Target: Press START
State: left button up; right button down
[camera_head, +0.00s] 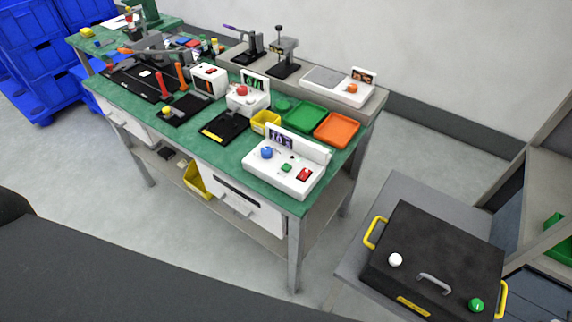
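No label reading START is legible. A white console (258,178) stands at the near right corner of the green bench, with a lit display (281,140), a blue knob (266,152), a small green button (287,168) and a red switch (304,174). A black box (430,245) with yellow side handles stands lower right. Its top carries a white knob (395,260), a grey handle (434,283) and a green button (476,305). Neither of my grippers is in view.
The green bench (222,157) also holds a green tray (305,115), an orange tray (337,129), a yellow bin (265,121) and several small devices. Blue crates (35,65) stand at far left. Grey floor (330,205) separates the bench from the black box.

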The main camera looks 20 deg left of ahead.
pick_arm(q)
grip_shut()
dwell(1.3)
